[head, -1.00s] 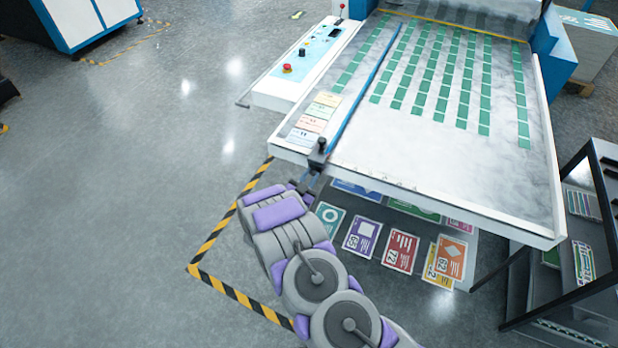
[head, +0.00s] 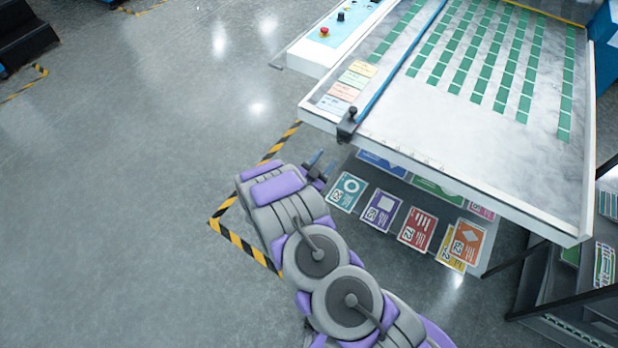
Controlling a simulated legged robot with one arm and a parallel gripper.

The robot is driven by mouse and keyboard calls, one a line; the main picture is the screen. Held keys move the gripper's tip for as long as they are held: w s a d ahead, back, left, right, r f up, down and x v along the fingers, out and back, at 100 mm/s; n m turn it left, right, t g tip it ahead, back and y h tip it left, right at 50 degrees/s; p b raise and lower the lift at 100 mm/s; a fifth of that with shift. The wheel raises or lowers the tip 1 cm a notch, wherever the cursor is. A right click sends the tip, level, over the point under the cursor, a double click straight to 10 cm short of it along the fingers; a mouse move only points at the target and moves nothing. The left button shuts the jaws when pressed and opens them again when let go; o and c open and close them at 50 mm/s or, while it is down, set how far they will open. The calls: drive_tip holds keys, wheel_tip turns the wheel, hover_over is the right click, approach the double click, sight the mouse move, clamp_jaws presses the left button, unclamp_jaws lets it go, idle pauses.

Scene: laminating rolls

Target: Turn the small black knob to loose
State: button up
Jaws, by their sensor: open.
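A small black knob (head: 352,111) sits on top of a dark clamp block (head: 346,128) at the near left corner of the white machine table. The block holds the near end of a long blue bar (head: 395,65). My gripper (head: 324,162) is open and empty, in front of the table edge, below and left of the knob in the picture. Its two thin bluish fingers point up toward the table, apart from the knob. The knob's setting is too small to read.
Several coloured cards (head: 362,74) lie left of the bar. A control panel (head: 345,22) with a red button and another black knob (head: 340,17) stands beyond. Printed sheets (head: 382,210) lie on a shelf under the table. The floor (head: 120,200) at left is clear.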

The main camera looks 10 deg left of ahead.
drive_tip(key=v, duration=0.9)
drive_tip(key=shift+s+p, duration=0.2)
drive_tip(key=shift+p, duration=0.25)
drive_tip(key=shift+a, duration=0.1)
drive_tip(key=w+a+r+g+y, duration=0.6)
drive_tip(key=a+r+g+y, duration=0.1)
drive_tip(key=s+d+r+n+g+y, duration=0.2)
drive_tip(key=s+r, duration=0.1)
drive_tip(key=r, duration=0.3)
drive_tip(key=s+d+r+n+g+y, duration=0.2)
drive_tip(key=s+r, duration=0.1)
drive_tip(key=r, duration=0.4)
drive_tip(key=s+d+r+n+g+h, duration=0.1)
drive_tip(key=s+d+r+g, duration=0.1)
drive_tip(key=s+d, duration=0.7)
drive_tip(key=s+d+r+n+g+h, duration=0.1)
drive_tip(key=s+d+r, duration=0.4)
drive_tip(key=s+d, duration=0.5)
drive_tip(key=s+d+r+n+g+h, duration=0.1)
drive_tip(key=s+d+r+g+h, duration=0.1)
drive_tip(key=s+d, duration=0.8)
drive_tip(key=s+r+g, duration=0.1)
drive_tip(key=s+g, duration=0.1)
drive_tip(key=s, duration=0.2)
drive_tip(key=shift+s+r+g+h, duration=0.25)
drive_tip(key=shift+r+g+h, duration=0.05)
drive_tip(key=shift+r, duration=0.1)
